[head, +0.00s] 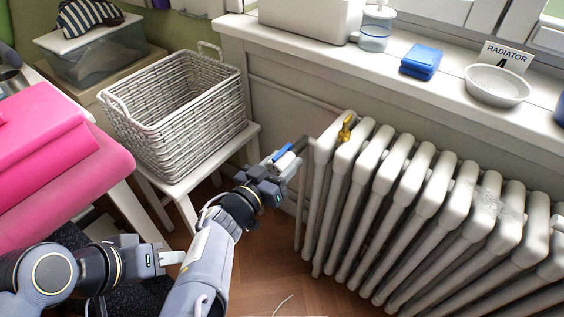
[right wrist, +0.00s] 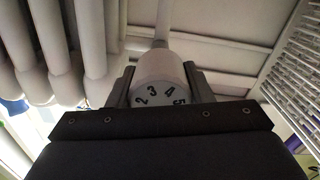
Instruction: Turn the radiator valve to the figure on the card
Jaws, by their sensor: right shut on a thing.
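The radiator valve is a white knob (right wrist: 158,68) with black figures 2, 3, 4 and 5 showing on its end. In the head view the knob (head: 287,161) is at the radiator's left end. My right gripper (right wrist: 160,88) is shut on it, one finger on each side. No pointer mark is visible in the wrist view. The card (head: 507,55) stands on the sill behind a white bowl; it reads RADIATOR, with a figure below that looks like 4, its lower part hidden. My left gripper (head: 172,258) is at lower left, away from the valve; its finger gap is unclear.
The ribbed white radiator (head: 420,185) fills the right, with a small yellow object (head: 345,128) on top. A wicker basket (head: 175,115) sits on a white stool left of the valve. The floor (head: 265,265) below is mostly clear.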

